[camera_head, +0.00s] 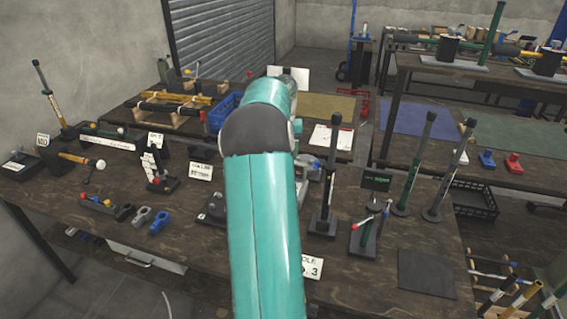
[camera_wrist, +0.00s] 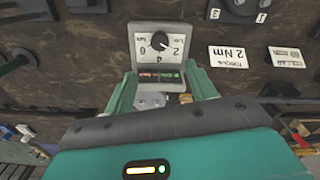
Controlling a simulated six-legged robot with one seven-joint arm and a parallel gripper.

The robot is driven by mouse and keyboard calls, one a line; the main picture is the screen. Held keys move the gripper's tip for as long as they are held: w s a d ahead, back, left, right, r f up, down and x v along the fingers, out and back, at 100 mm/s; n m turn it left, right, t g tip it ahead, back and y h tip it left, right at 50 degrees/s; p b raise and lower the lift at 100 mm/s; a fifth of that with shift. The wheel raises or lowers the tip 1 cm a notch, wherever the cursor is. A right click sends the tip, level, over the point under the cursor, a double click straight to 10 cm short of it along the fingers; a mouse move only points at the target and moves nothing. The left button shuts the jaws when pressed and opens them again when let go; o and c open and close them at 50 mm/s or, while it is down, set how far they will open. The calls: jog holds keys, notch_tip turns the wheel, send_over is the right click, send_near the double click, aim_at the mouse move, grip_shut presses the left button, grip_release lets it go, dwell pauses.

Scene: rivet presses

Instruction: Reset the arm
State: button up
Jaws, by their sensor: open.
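My teal arm reaches forward over the dark wooden bench (camera_head: 100,180) in the head view and hides most of my gripper there. In the wrist view my gripper (camera_wrist: 161,74) shows two green fingers spread apart. A grey gauge box (camera_wrist: 146,46) with a white dial marked in Nm lies beyond and between the fingers. I cannot tell whether the fingers touch it. A small metal part and a brass-coloured part show below the gauge, between the fingers.
Upright dark-handled tools (camera_head: 414,160) stand right of my arm. A dark square mat (camera_head: 426,273) lies bare at front right. Label cards (camera_wrist: 231,57) lie right of the gauge.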

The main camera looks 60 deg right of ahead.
jog(key=shift+r, duration=0.25)
dwell(0.4)
jog(key=w+a+r+n+t, duration=0.1)
jog(key=w+a+r, duration=0.2)
jog(key=a, duration=0.4)
jog(key=w+a+r+n, duration=0.2)
jog(key=w+a+r, duration=0.15)
jog(key=a, duration=0.45)
jog(key=w+a+r+n+t, duration=0.1)
jog(key=w+a+r, duration=0.25)
jog(key=a, duration=0.35)
jog(key=a+r+n+t, duration=0.15)
jog(key=a+n, duration=0.25)
jog(key=a, duration=1.3)
jog(key=s+a+f+n+t, duration=0.1)
jog(key=s+a+n, duration=0.1)
jog(key=s+a, duration=0.3)
jog(key=s+a+f+n+t, duration=0.1)
jog(key=s+a, duration=0.4)
jog(key=a, duration=0.9)
jog(key=shift+s+f+n, duration=0.3)
jog(key=shift+f+n, duration=0.3)
jog(key=shift+n, duration=0.5)
